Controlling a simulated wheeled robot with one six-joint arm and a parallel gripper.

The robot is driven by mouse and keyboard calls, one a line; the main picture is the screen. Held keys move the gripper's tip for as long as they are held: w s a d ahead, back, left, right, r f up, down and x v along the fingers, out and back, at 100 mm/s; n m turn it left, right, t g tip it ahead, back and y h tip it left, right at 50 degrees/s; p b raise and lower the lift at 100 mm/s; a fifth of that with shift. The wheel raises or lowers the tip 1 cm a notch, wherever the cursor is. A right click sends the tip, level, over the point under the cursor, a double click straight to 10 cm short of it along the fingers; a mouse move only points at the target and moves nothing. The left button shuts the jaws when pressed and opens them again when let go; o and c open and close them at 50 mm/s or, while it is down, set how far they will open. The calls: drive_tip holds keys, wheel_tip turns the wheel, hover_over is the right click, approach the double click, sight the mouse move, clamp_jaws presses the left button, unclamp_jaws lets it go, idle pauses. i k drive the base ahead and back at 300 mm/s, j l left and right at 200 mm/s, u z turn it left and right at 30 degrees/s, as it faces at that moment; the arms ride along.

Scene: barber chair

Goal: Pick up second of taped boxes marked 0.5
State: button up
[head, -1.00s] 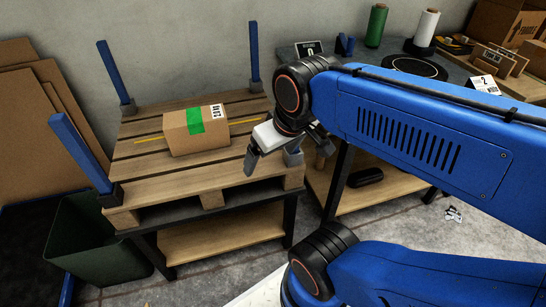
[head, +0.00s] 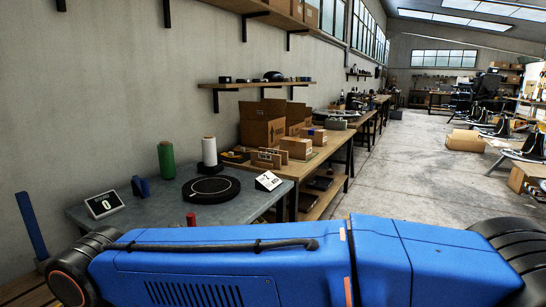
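Several small cardboard boxes stand on the wooden bench past the grey table. One plain tan box (head: 296,148) is at the front, and a box with a blue patch on top (head: 317,136) is just behind it. I cannot read any 0.5 mark on them from here. Flat brown pieces (head: 266,158) stand left of the front box. My gripper is out of view; only my blue arm crosses the bottom of the picture.
An open carton (head: 262,130) stands behind the small boxes.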

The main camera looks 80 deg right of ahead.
sight(299, 148)
drive_tip(key=z, duration=2.65)
drive_tip(key=i+l+u, duration=0.2)
drive_tip(key=i+l, duration=0.3)
drive_tip(key=i+l+u, duration=0.2)
drive_tip(key=i+l, duration=0.35)
drive_tip(key=i+l+u, duration=0.25)
drive_tip(key=i+l, duration=0.3)
drive_tip(key=l, duration=0.15)
